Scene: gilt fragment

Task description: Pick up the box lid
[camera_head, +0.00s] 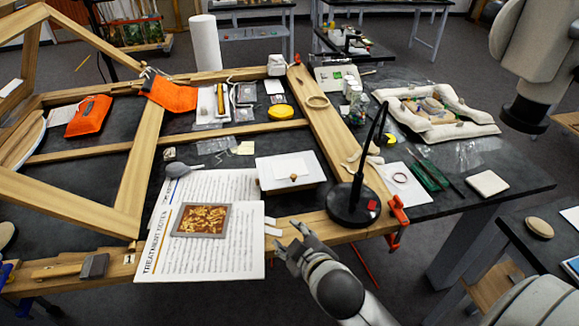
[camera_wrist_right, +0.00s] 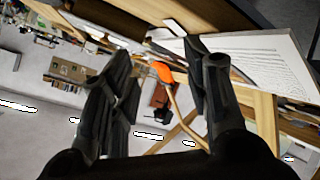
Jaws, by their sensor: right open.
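A white box with a flat white lid (camera_head: 291,166) sits on the work surface in the middle of the head view. A small brown knob (camera_head: 293,177) shows near its front edge. The lid appears to lie on the box. My right gripper (camera_head: 290,240) is below the box in the picture, by the wooden beam's front edge, apart from the box and empty. In the wrist view my right gripper (camera_wrist_right: 158,58) shows its two dark fingers spread apart with nothing between them. The lid cannot be made out surely in that view. My left gripper is not in view.
Printed sheets (camera_head: 170,255) with a framed gilt piece (camera_head: 203,219) lie left of the gripper. A black lamp base (camera_head: 352,204) stands right of the box. An orange clamp (camera_head: 397,214) is at the beam's end. A wooden frame (camera_head: 75,205) stands at left.

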